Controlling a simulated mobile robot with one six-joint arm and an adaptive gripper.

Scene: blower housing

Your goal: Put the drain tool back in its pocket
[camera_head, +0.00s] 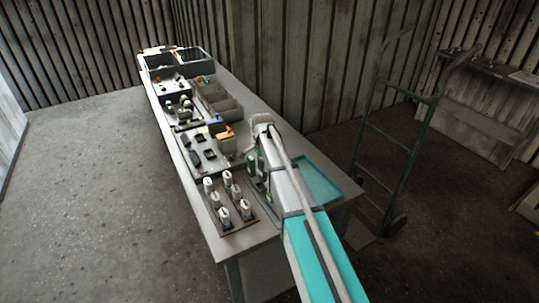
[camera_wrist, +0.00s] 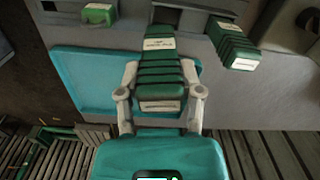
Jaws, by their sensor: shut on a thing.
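A green ribbed tool (camera_wrist: 160,72) with white labels is between my gripper's fingers (camera_wrist: 161,96) in the wrist view. My gripper is shut on it. The label is too small to read, so I cannot confirm it is the drain tool. The tool overlaps the teal tray (camera_wrist: 75,85) in the picture; its height above it is unclear. A similar green ribbed piece (camera_wrist: 233,46) sits to the right in a grey fixture (camera_wrist: 185,4). A smaller green piece (camera_wrist: 98,14) sits at upper left. Dark recesses show in the fixture. In the head view my arm hides most of this area.
In the head view the long grey table (camera_head: 215,238) carries a rack of white-topped cylinders (camera_head: 226,203), grey bins (camera_head: 220,103) and dark crates (camera_head: 160,62). The teal tray (camera_head: 322,180) lies at the right edge. A hand truck (camera_head: 400,150) stands beyond it. Floor at left is clear.

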